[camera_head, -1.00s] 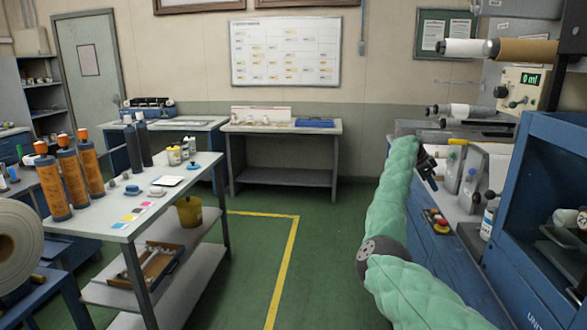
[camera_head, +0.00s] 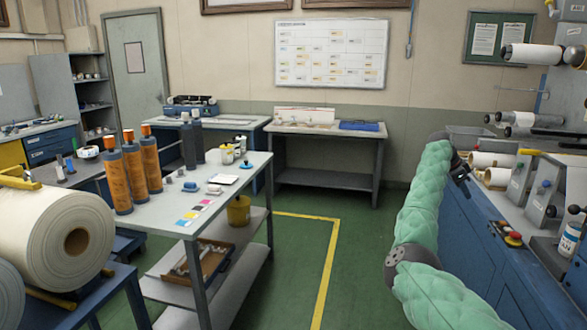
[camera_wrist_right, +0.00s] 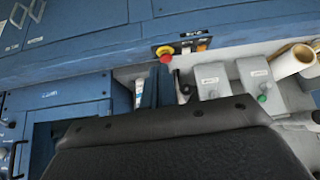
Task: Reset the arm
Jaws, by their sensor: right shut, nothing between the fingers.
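My right arm, in a green padded cover, stands at the right in the head view, bent at a dark joint and reaching up and forward. My right gripper (camera_head: 461,168) is small and dark at its far end, beside the blue machine's counter. It is shut and empty, apart from the white rolls and bottles there. The right wrist view shows the blue machine front, a red emergency button (camera_wrist_right: 165,50) and grey boxes (camera_wrist_right: 258,78). A black padded surface, which I take as mine, fills its lower part. My left arm and gripper are not in view.
A grey cart (camera_head: 262,160) with orange and dark cartridges stands at left centre. A large white roll (camera_head: 50,225) is at the far left. The blue machine cabinet (camera_head: 490,235) lines the right. Green floor with a yellow line (camera_head: 327,270) is open between.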

